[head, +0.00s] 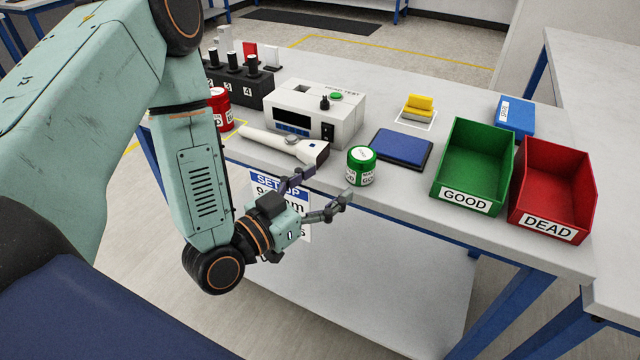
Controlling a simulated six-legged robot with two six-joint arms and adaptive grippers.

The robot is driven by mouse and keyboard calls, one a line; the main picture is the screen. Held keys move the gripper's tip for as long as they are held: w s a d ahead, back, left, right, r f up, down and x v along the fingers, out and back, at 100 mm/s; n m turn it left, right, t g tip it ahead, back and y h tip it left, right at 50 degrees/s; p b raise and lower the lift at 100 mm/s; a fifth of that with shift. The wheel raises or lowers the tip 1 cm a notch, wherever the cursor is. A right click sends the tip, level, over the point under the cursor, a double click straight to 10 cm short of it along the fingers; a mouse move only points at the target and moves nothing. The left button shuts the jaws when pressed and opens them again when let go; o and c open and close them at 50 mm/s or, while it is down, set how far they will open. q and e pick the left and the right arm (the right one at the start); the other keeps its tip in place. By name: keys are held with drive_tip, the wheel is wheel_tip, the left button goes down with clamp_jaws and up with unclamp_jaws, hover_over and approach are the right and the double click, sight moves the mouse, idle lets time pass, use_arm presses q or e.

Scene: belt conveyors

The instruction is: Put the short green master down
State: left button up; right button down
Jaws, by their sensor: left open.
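The short green master (361,167) is a small green cylinder with a white top label and a white side label. It stands upright on the light table near its front edge, in the middle of the head view. My left gripper (325,191) is open and empty, with its fingers apart. It is in front of the table's front edge, to the lower left of the green master, and appears apart from it. My right gripper is not in view.
A white device (345,122) stands behind the green master, with a handheld white tool (284,145) to its left. A blue pad (401,149) lies to its right. Green GOOD (464,199) and red DEAD (547,227) bins stand farther right. A red cylinder (219,108) is partly hidden by my arm.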

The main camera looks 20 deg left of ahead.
use_arm(q)
drive_tip(key=shift+s+a, duration=0.15)
drive_tip(key=shift+s, duration=0.25)
drive_tip(key=s+f+n+g+y, duration=0.1)
drive_tip(key=s+f+g+y, duration=0.1)
drive_tip(key=s+f+g, duration=0.55)
drive_tip(key=s+f+n+g+y, duration=0.1)
drive_tip(key=s+f+g+y, duration=0.3)
drive_tip(key=f, duration=0.7)
drive_tip(key=s+a+f+n+g, duration=0.1)
drive_tip(key=s+f+g, duration=0.1)
drive_tip(key=s, duration=0.5)
drive_tip(key=s+a+f+n+g, duration=0.1)
drive_tip(key=s+f+g, duration=0.1)
drive_tip(key=s, duration=0.6)
drive_tip(key=shift+s+a+f+g, duration=0.25)
drive_tip(key=shift+f+g, duration=0.15)
drive_tip(key=shift+g, duration=0.35)
clamp_jaws()
idle(0.4)
